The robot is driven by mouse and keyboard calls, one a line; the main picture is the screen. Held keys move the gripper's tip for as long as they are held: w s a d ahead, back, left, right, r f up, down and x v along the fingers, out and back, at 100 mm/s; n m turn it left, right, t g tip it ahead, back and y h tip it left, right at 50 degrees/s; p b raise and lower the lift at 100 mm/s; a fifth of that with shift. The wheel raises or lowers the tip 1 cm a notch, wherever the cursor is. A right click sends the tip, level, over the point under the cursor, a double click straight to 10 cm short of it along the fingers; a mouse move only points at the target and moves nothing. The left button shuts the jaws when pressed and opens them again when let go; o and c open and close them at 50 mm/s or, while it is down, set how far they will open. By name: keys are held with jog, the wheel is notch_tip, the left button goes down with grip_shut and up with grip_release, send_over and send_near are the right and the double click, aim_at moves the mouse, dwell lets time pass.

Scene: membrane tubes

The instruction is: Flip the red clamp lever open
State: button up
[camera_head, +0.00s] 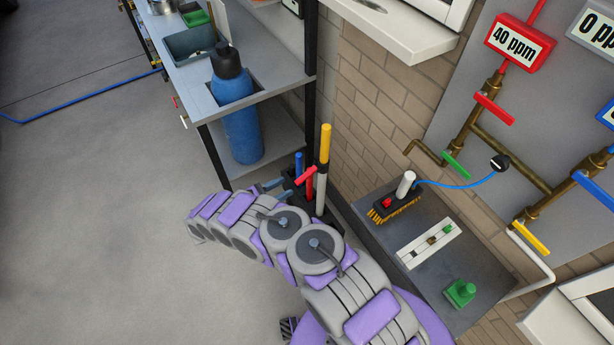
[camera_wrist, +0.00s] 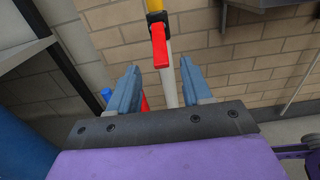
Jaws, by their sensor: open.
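The red clamp lever (camera_head: 306,175) sits on an upright white tube with a yellow top (camera_head: 325,143), near the brick wall. In the wrist view the lever (camera_wrist: 159,46) hangs against the white tube, in line with the gap between my fingers and above their tips. My gripper (camera_wrist: 160,72) is open, with its blue fingers apart and nothing held between them. In the head view my gripper (camera_head: 268,187) is just left of the lever. Whether it touches anything is unclear. A blue tube (camera_head: 298,162) and a red tube (camera_head: 309,186) stand beside the white one; black parts lie below them.
A shelf (camera_head: 276,87) with a blue bottle (camera_head: 240,132) stands behind on the left. A dark bench (camera_head: 385,237) with a brush and green block is on the right, below pipes with coloured valve handles. Open floor lies to the left.

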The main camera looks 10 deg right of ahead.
aim_at(300, 179)
jog(key=b+x, duration=0.1)
jog(key=x, duration=0.9)
jog(key=shift+d+f, duration=0.1)
jog(key=shift+d, duration=0.05)
jog(key=shift+c, duration=0.2)
grip_shut()
